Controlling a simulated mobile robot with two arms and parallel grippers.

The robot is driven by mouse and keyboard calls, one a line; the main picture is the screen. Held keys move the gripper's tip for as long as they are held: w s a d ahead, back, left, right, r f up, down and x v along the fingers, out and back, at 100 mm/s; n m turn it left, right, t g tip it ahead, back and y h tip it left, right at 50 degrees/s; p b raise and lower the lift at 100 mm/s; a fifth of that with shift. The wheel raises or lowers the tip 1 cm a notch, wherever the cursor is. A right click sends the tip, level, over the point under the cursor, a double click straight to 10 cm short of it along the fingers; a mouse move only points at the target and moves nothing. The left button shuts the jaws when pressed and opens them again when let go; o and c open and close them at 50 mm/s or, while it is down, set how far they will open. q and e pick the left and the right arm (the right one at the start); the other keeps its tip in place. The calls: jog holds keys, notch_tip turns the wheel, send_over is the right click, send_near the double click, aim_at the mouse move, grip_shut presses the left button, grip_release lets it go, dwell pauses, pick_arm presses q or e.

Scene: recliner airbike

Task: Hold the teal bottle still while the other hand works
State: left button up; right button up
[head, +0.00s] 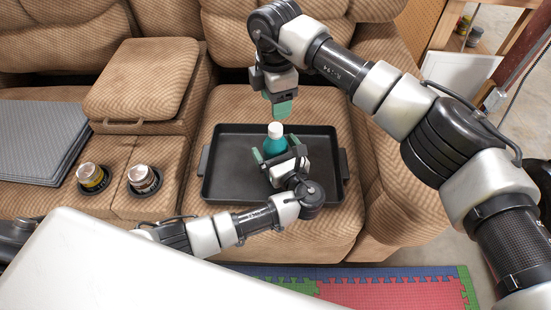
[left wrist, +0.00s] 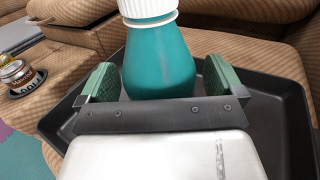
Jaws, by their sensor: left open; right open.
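The teal bottle (head: 273,144) with a white cap stands upright in a black tray (head: 225,180) on the recliner seat. My left gripper (head: 277,157) is open, with its green-padded fingers on either side of the bottle's lower part. The left wrist view shows the bottle (left wrist: 158,62) between the two fingers (left wrist: 158,82), with a gap visible on each side. My right gripper (head: 281,108) hangs just above the white cap, pointing down. Its fingers overlap in this view, and it holds nothing that I can see.
Two cans (head: 91,176) (head: 142,178) sit in cup holders on the console left of the tray. Grey folded mats (head: 40,135) lie further left. A brown armrest cushion (head: 143,78) stands behind the console. Foam floor tiles (head: 390,290) lie in front of the seat.

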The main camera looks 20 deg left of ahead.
aim_at(276, 127)
pick_arm(q)
jog(key=c, duration=1.5)
jog(key=shift+c, duration=1.4)
grip_shut()
pick_arm(e)
jog(key=n, duration=0.4)
jog(key=shift+f, duration=4)
